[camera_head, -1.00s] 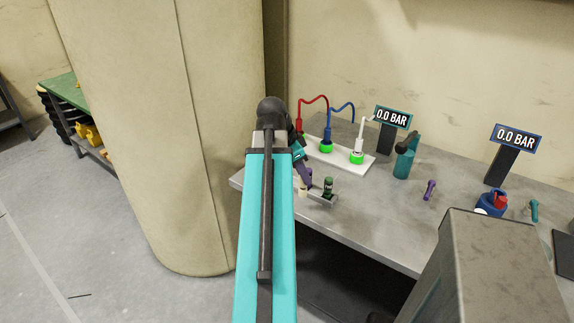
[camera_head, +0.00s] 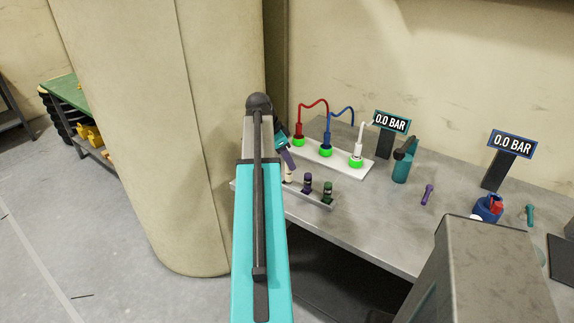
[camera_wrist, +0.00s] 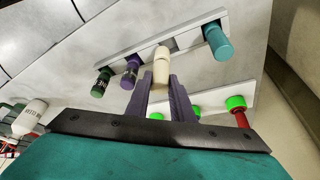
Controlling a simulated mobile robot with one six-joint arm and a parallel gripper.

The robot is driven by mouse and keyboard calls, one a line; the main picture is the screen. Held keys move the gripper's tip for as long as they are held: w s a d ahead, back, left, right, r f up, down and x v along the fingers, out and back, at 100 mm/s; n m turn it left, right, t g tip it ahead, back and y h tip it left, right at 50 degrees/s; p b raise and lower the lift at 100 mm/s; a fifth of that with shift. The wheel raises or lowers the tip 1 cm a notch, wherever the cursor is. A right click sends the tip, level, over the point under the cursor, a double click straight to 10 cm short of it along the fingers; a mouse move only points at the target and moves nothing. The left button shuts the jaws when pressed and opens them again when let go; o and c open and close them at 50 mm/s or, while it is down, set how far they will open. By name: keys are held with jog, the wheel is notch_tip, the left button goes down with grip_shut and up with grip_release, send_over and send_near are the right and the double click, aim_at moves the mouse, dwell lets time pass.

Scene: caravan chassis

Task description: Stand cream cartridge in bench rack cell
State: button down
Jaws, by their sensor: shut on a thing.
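The cream cartridge (camera_wrist: 161,66) is between the tips of my gripper (camera_wrist: 163,80), which is shut on it. It also shows small below the purple fingers in the head view (camera_head: 289,178). The bench rack (camera_wrist: 197,30) is the grey bar behind the cartridge; in the head view the rack (camera_head: 316,201) lies along the bench's front edge. The cartridge overlaps the rack between a purple cartridge (camera_wrist: 131,70) and a teal one (camera_wrist: 217,41). A dark patch beside the cream cartridge looks like a cell opening. I cannot tell whether the cartridge's lower end is in it.
A green cartridge (camera_wrist: 101,81) stands at the rack's other end. A white strip (camera_head: 330,160) with red, blue and white hoses is behind the rack. A teal holder (camera_head: 402,168) and a loose purple piece (camera_head: 427,195) are to the right. The bench between is mostly clear.

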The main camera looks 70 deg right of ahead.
aim_at(287, 167)
jog(key=shift+w+d, duration=0.45)
jog(key=shift+d, duration=0.05)
jog(key=shift+f, duration=0.1)
jog(key=shift+f+p, duration=0.8)
jog(key=shift+f, duration=0.9)
jog(key=shift+f, duration=0.15)
jog(key=c, duration=1.5)
grip_release()
jog(key=shift+c, duration=0.2)
jog(key=shift+r, duration=0.3)
jog(key=b+v, duration=0.2)
jog(key=v, duration=0.9)
jog(key=shift+r+b, duration=0.3)
jog(key=shift+r, duration=0.05)
